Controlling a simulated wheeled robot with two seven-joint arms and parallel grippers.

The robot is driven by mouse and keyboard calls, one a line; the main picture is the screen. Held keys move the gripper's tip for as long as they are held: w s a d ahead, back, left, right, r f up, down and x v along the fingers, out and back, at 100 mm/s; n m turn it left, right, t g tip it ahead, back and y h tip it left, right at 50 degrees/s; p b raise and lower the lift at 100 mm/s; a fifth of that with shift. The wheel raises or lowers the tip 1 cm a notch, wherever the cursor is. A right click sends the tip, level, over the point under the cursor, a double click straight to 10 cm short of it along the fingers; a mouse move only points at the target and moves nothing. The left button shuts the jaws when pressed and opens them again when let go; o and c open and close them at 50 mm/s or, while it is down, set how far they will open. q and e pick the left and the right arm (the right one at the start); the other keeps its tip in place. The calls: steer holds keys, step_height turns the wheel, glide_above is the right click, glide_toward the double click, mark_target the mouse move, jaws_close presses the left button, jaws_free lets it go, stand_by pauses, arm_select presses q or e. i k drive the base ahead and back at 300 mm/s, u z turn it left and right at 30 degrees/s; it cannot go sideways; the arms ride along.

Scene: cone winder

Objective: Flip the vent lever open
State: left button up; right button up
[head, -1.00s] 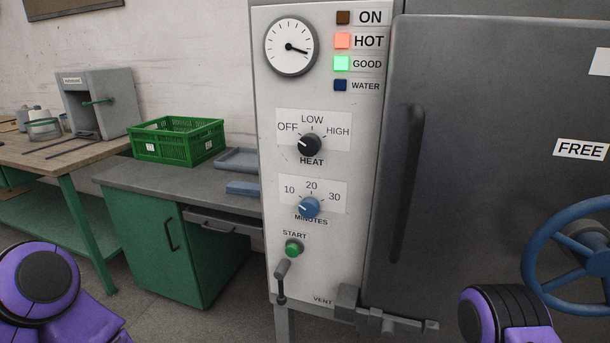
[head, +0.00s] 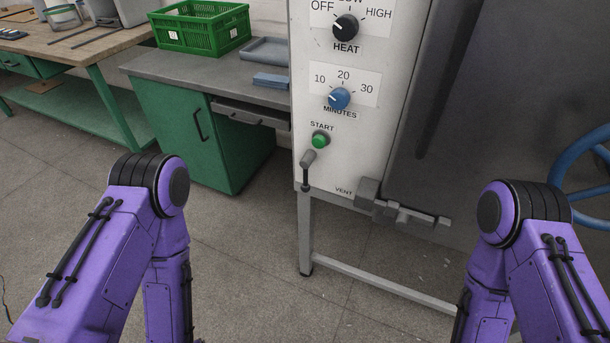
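The vent lever (head: 306,172) is at the lower left corner of the white control panel (head: 370,135). It has a grey pivot at the top and a dark handle hanging straight down. The word VENT is printed to its right on the panel's lower edge. The green START button (head: 320,140) sits just above the lever. Both of my purple arms show in the head view, one on each side and both apart from the panel. My grippers are out of the frame, below its lower edge.
A grey latch bar (head: 410,214) sticks out at the panel's lower right. A blue handwheel (head: 585,175) is at the right edge. A green cabinet (head: 200,135) with a green crate (head: 203,27) on top stands left of the panel. The floor in front is clear.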

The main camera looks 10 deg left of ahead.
mark_target(306, 177)
steer(key=k, duration=0.5)
steer(key=u, duration=0.95)
steer(key=i, duration=0.7)
steer(key=z, duration=1.5)
